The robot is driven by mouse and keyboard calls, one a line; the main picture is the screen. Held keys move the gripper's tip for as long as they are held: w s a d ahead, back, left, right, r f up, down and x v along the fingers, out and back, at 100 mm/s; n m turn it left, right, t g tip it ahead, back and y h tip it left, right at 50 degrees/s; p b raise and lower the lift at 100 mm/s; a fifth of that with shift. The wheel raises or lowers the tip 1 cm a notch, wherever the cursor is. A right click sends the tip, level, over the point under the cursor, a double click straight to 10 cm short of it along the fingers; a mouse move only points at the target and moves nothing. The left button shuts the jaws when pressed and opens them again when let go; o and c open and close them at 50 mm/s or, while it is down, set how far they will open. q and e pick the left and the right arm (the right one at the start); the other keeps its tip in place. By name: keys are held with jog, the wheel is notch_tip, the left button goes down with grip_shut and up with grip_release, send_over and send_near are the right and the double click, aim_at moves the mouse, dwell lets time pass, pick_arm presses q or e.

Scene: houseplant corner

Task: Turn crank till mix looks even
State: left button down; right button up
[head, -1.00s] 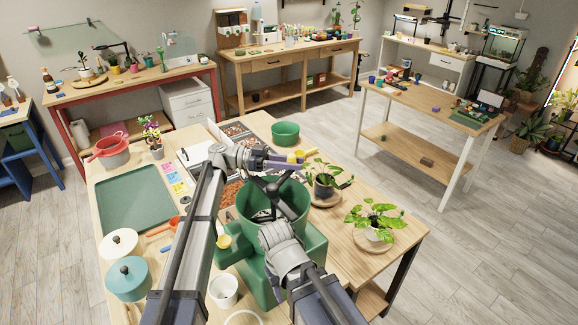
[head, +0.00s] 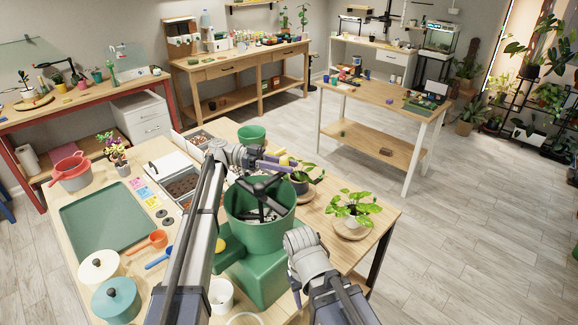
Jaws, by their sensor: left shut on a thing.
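The green mixer tub (head: 262,222) stands on its green base (head: 262,280) near the front of the wooden bench. A black crank frame with arms (head: 262,192) spans its top. Pale and dark bits of mix show inside, partly hidden by the crank; I cannot tell how even they are. My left gripper (head: 277,163) reaches over the tub's far rim and is shut on the crank handle (head: 284,159), whose yellowish end shows at the fingers. My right gripper (head: 295,284) is low beside the base on the right; its fingers are mostly hidden.
A green tray (head: 105,222), lidded pots (head: 117,300), an orange scoop (head: 158,239) and a white cup (head: 221,292) lie left of the mixer. Potted plants (head: 353,208) stand close on the right. A green bowl (head: 251,136) is behind.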

pick_arm(q)
jog(key=shift+s+f, duration=0.1)
jog(key=c, duration=0.7)
grip_release()
jog(key=shift+o, duration=0.8)
jog(key=shift+r, duration=0.2)
notch_tip(320, 180, up, 10)
jog(key=p, duration=1)
jog(key=shift+f, duration=0.1)
